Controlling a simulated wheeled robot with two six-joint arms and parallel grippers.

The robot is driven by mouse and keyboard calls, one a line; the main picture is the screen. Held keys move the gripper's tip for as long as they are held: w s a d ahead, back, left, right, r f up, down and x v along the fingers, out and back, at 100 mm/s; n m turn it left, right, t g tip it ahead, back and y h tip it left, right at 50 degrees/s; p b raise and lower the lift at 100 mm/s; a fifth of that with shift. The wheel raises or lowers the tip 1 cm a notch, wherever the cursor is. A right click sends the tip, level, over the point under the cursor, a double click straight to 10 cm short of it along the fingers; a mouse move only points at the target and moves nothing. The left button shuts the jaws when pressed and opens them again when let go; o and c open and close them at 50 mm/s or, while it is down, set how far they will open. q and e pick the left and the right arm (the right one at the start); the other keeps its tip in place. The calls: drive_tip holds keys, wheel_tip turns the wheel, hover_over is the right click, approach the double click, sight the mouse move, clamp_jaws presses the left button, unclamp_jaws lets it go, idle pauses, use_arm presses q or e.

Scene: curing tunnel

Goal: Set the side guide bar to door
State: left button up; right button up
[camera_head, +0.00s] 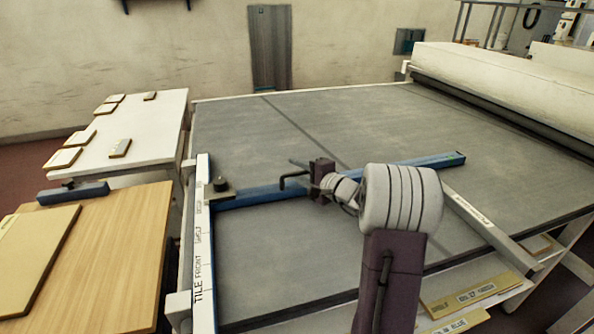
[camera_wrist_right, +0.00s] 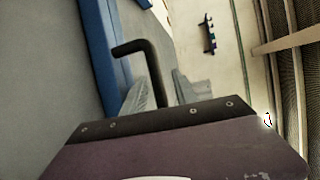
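The blue side guide bar (camera_head: 423,161) lies across the grey belt, and its left end with a black knob (camera_head: 220,184) sits beside a white labelled rail (camera_head: 203,250). The rail reads TILE FRONT low down and SHELF above it; the labels further up, beside the knob, are too small to read. A black bent handle (camera_head: 283,182) stands on the bar; it also shows in the right wrist view (camera_wrist_right: 150,58). My right gripper (camera_head: 299,169) is at the handle, its fingers apart on either side of it; contact is unclear. My left gripper is out of view.
A wooden table (camera_head: 125,255) with a board and a blue block (camera_head: 74,194) stands at left, a white table (camera_head: 155,120) with small tiles behind it. A white roller housing (camera_head: 500,85) bounds the belt at right. The far belt is clear.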

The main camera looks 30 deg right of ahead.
drive_tip(key=v, duration=0.8)
drive_tip(key=shift+s+d+r, duration=0.1)
drive_tip(key=shift+s, duration=0.25)
